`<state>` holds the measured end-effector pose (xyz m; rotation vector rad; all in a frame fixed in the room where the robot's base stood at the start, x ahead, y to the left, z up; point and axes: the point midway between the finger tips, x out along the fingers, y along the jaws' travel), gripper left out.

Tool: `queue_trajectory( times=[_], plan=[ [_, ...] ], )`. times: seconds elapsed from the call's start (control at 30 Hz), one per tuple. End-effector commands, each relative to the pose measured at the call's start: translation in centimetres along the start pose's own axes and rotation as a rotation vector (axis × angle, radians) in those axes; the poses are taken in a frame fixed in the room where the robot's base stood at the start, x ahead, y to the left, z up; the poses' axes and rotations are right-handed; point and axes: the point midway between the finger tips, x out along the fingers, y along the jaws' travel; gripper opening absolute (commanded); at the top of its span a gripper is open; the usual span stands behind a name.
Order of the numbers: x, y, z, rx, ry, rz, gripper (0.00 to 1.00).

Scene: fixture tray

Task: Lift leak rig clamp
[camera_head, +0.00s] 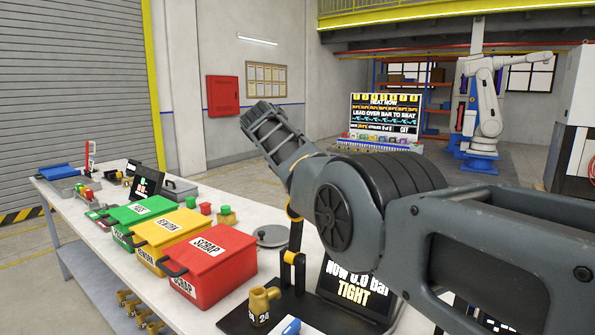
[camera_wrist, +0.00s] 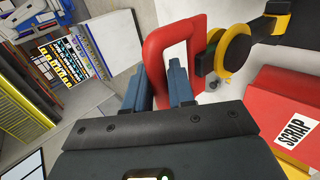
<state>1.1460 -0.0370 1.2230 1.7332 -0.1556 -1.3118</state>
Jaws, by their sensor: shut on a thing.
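The leak rig clamp shows in the wrist view as a red looped handle (camera_wrist: 172,29) beside a yellow disc (camera_wrist: 236,54) and a black and yellow arm (camera_wrist: 262,28). My gripper (camera_wrist: 163,80) is shut on the near bar of the red handle, with one finger on each side. In the head view, a black rig post with a yellow collar (camera_head: 293,257) stands on the bench, partly behind my arm. The red handle and my gripper are hidden there. A rig screen (camera_head: 350,290) reads "TIGHT", its first line ending in "0.0 bar".
A brass-coloured fitting marked 24 (camera_head: 262,305) stands by the rig post. Green (camera_head: 135,222), yellow (camera_head: 165,240) and red SCRAP (camera_head: 212,260) bins line the bench (camera_head: 95,232) to the left. The SCRAP bin (camera_wrist: 262,90) is close right in the wrist view.

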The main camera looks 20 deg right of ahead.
Motion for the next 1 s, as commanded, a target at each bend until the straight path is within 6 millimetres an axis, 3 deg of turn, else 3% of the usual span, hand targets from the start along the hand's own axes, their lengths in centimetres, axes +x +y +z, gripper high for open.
queue_trajectory(
  times=[0.4, 0.43, 0.6, 1.0],
  plan=[
    [0.16, 0.02, 0.07, -0.002, 0.0, -0.007, 0.0],
    [0.16, 0.02, 0.07, -0.002, 0.001, -0.007, 0.25],
    [0.15, 0.0, 0.07, -0.002, 0.0, -0.007, 0.41],
    [-0.52, -0.06, 0.01, 0.0, 0.001, -0.006, 0.42]
  ],
)
